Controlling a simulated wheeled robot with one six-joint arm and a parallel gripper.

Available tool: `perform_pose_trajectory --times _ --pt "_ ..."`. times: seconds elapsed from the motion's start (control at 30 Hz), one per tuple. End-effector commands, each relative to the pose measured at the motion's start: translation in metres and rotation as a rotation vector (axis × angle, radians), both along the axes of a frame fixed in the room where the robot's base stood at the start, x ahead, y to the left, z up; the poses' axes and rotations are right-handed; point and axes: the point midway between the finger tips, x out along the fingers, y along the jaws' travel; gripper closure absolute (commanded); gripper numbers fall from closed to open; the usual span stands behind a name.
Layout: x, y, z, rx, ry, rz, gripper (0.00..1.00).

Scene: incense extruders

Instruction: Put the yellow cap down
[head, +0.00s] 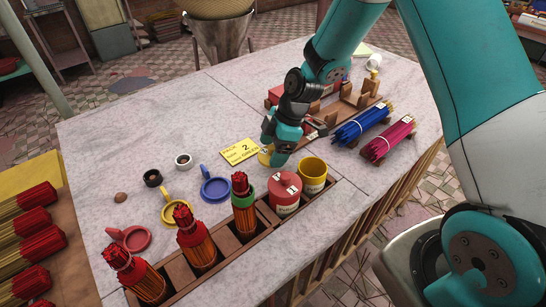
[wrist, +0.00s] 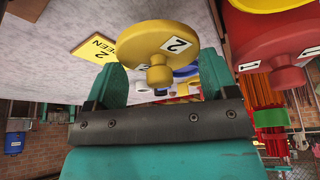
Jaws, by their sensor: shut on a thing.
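The yellow cap (head: 264,157) is a round disc with a knob and a label reading 2. It shows large in the wrist view (wrist: 150,42), between the two teal fingers of my gripper (wrist: 158,72). My gripper (head: 277,150) is shut on the cap, and it hides much of it in the head view. The cap is close to the table, right of the yellow card; I cannot tell whether it touches the table. The open yellow canister (head: 313,176) stands in the rack to the lower right of my gripper.
A red capped canister (head: 285,196) stands beside the yellow one in the wooden rack, with several red stick bundles. The yellow card (head: 239,151) reads 2 GREEN. Blue (head: 376,125) and pink (head: 388,139) bundles lie right. Loose rings lie left; bare marble lies behind the card.

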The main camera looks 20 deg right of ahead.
Motion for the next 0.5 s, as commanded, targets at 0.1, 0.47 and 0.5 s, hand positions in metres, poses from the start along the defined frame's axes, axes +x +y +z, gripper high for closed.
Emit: perform_pose_trajectory --times 0.1,0.47,0.5 --pt "-0.001 0.0 -0.01 -0.001 0.002 0.002 0.43" --pt "0.0 0.001 -0.043 -0.001 -0.002 0.001 0.43" --pt "0.0 0.001 -0.042 0.0 -0.002 0.001 0.43"
